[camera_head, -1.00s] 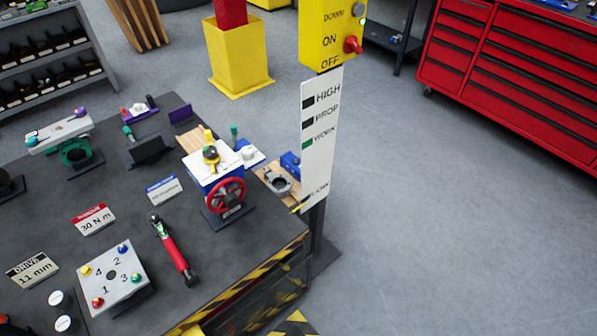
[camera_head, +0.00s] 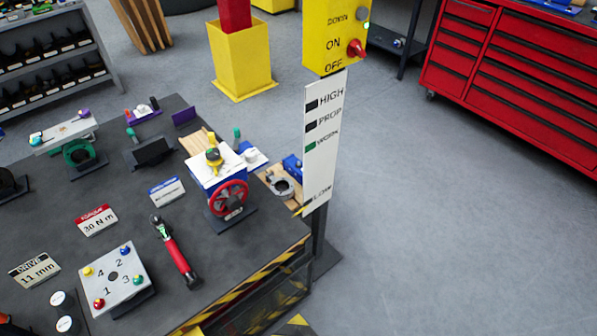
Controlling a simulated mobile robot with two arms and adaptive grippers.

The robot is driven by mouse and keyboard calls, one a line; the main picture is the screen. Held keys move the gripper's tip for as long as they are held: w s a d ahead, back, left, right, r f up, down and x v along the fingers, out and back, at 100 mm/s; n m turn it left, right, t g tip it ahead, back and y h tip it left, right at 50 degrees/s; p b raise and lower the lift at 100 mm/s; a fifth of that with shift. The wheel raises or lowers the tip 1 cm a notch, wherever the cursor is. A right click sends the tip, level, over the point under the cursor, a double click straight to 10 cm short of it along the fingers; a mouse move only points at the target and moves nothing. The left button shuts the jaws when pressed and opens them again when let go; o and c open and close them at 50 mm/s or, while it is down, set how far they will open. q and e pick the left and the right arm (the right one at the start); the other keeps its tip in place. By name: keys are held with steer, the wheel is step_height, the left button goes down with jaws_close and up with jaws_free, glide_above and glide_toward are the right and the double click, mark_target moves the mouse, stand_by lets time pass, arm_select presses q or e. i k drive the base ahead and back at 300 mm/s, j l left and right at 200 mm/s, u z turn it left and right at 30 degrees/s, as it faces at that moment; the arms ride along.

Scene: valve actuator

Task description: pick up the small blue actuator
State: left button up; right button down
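A small blue part (camera_head: 292,166), which looks like the small blue actuator, sits at the right edge of the dark workbench. The white level sign partly hides it. It is beside a grey ring-shaped part (camera_head: 281,186) on a wooden board. To its left stands a larger blue and white unit (camera_head: 216,176) with a red handwheel (camera_head: 229,199) and a yellow and green top piece (camera_head: 214,158).
A post with a yellow switch box (camera_head: 336,30) and white level sign (camera_head: 322,142) stands at the bench's right edge. A red-handled wrench (camera_head: 176,251) and a numbered plate (camera_head: 114,276) lie on the bench (camera_head: 200,245). Floor (camera_head: 440,230) to the right is clear.

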mark_target(291, 163)
steer(key=i+l+u, duration=0.1)
steer(key=u, duration=1.2)
steer(key=l+u, duration=0.6)
steer(key=l, duration=0.25)
steer(key=k+l+u, duration=0.1)
steer(key=l+u, duration=0.2)
steer(key=k+l+u, duration=0.1)
steer(key=l+u, duration=0.15)
steer(key=l, duration=0.25)
steer(key=k+l+u, duration=0.15)
steer(key=l+u, duration=0.15)
steer(key=l, duration=0.1)
